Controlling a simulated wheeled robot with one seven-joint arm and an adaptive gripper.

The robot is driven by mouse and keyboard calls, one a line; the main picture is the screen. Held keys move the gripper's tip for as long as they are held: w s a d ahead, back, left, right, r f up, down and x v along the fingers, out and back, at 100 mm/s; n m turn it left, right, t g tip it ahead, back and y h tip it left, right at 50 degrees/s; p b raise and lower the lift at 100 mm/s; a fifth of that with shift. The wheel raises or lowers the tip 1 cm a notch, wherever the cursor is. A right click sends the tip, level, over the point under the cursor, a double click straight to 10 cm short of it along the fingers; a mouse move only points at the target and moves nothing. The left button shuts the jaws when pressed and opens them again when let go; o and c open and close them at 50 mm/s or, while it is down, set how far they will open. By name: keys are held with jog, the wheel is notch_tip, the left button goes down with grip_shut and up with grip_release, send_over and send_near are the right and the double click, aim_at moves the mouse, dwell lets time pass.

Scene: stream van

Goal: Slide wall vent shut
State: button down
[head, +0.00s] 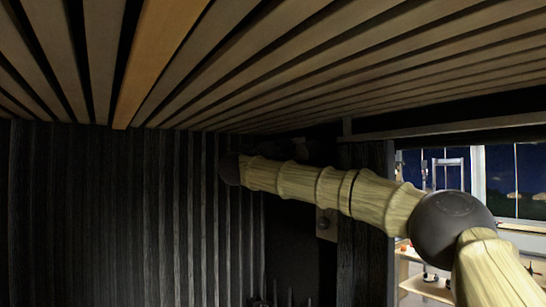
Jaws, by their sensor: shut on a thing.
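No wall vent can be made out for certain. The dark ribbed wall (130,215) fills the left and middle, and no clear vent slide shows on it. My arm reaches in from the lower right and runs leftward under the ceiling to a dark joint at its far end. My gripper cannot be seen, so what it holds and where it stands to the vent are hidden. Small dark upright shapes (285,298) show at the bottom edge, too dim to name.
A low slatted ceiling (330,75) hangs close above my arm. A dark post (362,255) and a small brownish plate (327,222) stand behind it. At right, an opening shows a window (515,185) and a wooden shelf (425,287) with small items.

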jog(key=shift+r, duration=0.1)
jog(key=c, duration=1.7)
grip_release()
jog(key=o, duration=0.4)
jog(key=shift+a, duration=0.1)
jog(key=shift+c, duration=0.2)
jog(key=shift+w, duration=0.15)
jog(key=v, duration=1.2)
